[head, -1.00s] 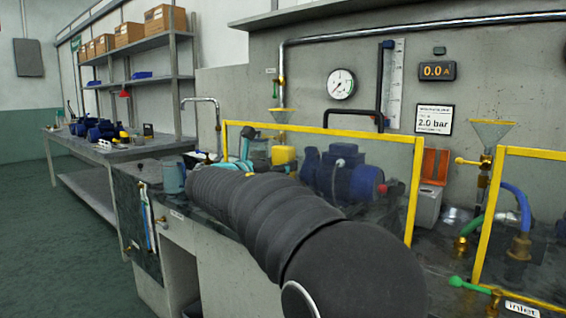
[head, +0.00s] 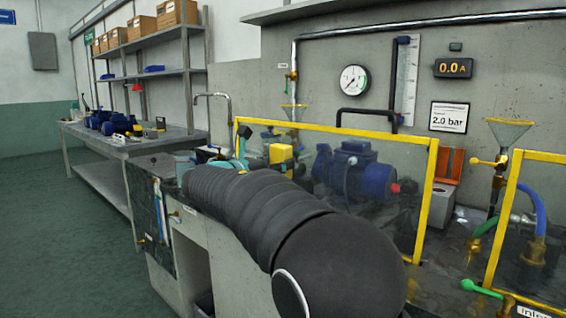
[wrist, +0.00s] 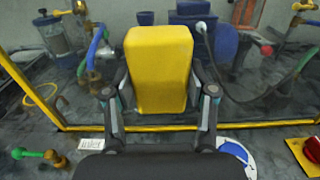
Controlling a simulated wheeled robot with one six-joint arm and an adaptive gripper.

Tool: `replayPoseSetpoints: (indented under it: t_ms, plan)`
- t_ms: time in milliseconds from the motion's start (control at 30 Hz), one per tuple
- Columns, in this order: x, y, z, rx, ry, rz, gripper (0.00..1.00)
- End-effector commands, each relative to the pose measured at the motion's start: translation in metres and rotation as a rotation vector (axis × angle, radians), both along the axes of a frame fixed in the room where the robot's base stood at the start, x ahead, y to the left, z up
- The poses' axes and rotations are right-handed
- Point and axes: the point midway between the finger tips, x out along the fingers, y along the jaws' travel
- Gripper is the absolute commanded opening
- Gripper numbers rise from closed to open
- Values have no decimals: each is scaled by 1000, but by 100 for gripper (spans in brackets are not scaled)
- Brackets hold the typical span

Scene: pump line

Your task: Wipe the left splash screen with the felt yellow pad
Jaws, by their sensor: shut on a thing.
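The left splash screen (head: 380,136) is a clear pane in a yellow frame, standing in front of a blue pump on the bench. In the wrist view its lower yellow rail (wrist: 255,126) runs across behind my gripper. My gripper (wrist: 158,98) is shut on the felt yellow pad (wrist: 160,62), which stands upright between the fingers. The pad also shows in the head view (head: 281,153), near the left part of the screen. I cannot tell if it touches the pane. My dark arm hides the screen's lower left part and most of the gripper in the head view.
A second yellow-framed screen (head: 545,156) stands at the right, with a green-handled valve (head: 480,288) before it. In the wrist view a red knob on a yellow plate (wrist: 311,150) and a blue-and-white round item (wrist: 235,155) lie near the gripper. A side bench (head: 120,145) stands at the left.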

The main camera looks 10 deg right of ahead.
Motion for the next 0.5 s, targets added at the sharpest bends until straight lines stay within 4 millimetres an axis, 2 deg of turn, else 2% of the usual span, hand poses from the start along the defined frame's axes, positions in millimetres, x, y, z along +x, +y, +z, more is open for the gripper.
replayPoseSetpoints:
  t_ms: [500]
  plan:
    - [-24,31,0,1,-1,-2,24]
